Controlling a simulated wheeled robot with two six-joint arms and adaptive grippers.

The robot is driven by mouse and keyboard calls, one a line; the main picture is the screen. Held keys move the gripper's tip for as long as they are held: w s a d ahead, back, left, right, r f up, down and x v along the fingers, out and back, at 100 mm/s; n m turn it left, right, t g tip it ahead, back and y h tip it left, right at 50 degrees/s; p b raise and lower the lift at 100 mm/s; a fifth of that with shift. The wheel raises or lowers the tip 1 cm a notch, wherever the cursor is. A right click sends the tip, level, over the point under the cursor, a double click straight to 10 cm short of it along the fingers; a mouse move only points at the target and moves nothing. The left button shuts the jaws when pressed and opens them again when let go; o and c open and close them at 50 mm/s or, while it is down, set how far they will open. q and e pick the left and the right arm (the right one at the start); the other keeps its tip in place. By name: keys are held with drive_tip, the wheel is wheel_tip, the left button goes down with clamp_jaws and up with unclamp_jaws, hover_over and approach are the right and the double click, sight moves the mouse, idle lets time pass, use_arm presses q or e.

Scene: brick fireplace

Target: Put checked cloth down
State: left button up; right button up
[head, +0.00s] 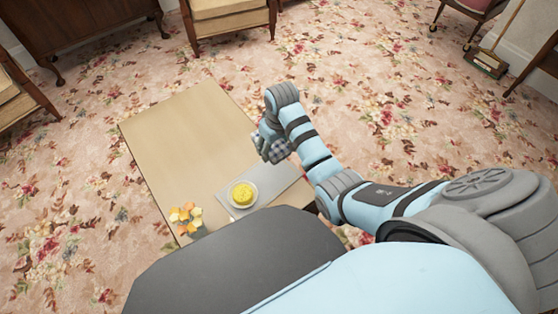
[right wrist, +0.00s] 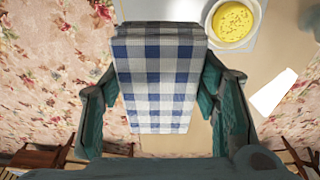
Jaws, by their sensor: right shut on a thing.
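My right gripper (head: 266,136) is shut on the checked cloth (head: 277,151), near the right edge of the low wooden table (head: 175,130). In the right wrist view the cloth (right wrist: 155,75) is blue and white, folded, and sits between the two teal fingers of the gripper (right wrist: 158,105). Part of the grey mat and the table shows behind it. I cannot tell whether the cloth touches the table. My left gripper is not in view.
A grey mat (head: 275,187) lies on the table with a bowl of yellow food (head: 243,194) on it. Orange flowers (head: 186,217) stand at the near left corner. The table's far part is clear. A wooden armchair (head: 230,17) stands behind.

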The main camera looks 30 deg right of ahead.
drive_tip(key=b, duration=0.4)
hover_over(275, 176)
drive_tip(key=f, duration=1)
drive_tip(key=shift+s+a+f, duration=0.1)
drive_tip(key=shift+s+f, duration=0.15)
drive_tip(key=shift+f, duration=0.1)
wheel_tip(275, 176, down, 6)
drive_tip(key=b, duration=0.3)
drive_tip(key=shift+r, duration=0.35)
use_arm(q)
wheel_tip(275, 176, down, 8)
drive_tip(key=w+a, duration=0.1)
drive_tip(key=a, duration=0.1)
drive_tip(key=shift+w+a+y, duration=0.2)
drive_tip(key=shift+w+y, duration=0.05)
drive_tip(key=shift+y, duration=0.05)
use_arm(e)
drive_tip(key=o, duration=1.6)
drive_tip(key=shift+c, duration=0.2)
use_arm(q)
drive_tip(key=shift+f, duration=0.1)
